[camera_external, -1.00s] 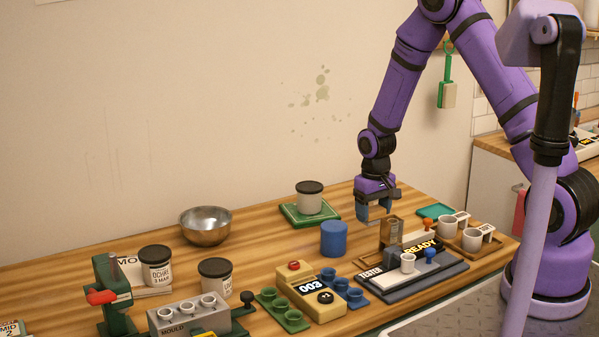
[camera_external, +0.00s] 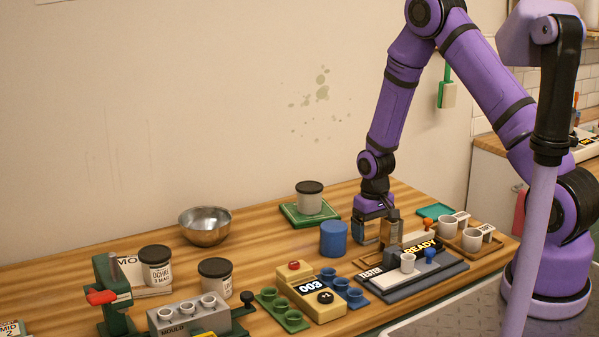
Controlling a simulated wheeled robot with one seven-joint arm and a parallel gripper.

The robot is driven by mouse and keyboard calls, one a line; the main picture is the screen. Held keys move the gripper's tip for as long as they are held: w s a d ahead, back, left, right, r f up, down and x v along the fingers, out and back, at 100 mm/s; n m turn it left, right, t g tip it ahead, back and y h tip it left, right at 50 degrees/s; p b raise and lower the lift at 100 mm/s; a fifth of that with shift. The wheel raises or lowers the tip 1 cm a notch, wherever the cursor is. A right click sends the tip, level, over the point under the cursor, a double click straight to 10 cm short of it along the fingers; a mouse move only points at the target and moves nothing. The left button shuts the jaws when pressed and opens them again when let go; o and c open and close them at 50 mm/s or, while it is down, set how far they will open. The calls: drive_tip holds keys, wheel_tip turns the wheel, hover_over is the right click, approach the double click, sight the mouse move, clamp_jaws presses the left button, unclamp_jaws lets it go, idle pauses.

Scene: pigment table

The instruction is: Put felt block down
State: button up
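I cannot make out the felt block for certain; in the earlier frame a small blue-grey piece shows at the fingers.
A teal pad (camera_external: 435,210) and a wooden cup tray (camera_external: 465,243) lie farther right. A lidded jar (camera_external: 310,199) stands on a green mat (camera_external: 292,219) behind left. A steel bowl (camera_external: 205,227) is farther left.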

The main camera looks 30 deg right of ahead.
wheel_tip(320, 180, up, 12)
drive_tip(key=shift+r, duration=0.25)
idle(0.6)
wheel_tip(320, 180, up, 12)
drive_tip(key=t, duration=0.1)
hover_over(373, 228)
drive_tip(key=s+d, duration=0.1)
drive_tip(key=s, duration=0.3)
drive_tip(key=s+d+r+t, duration=0.1)
drive_tip(key=s+r+t, duration=0.1)
drive_tip(key=s+r, duration=0.6)
drive_tip(key=s+d+r+t, duration=0.1)
drive_tip(key=s+r, duration=0.4)
drive_tip(key=s, duration=0.4)
drive_tip(key=s+d+r+t, duration=0.1)
drive_tip(key=s+r, duration=0.3)
drive_tip(key=s, duration=0.6)
drive_tip(key=shift+s+r, duration=0.2)
drive_tip(key=shift+r, duration=0.2)
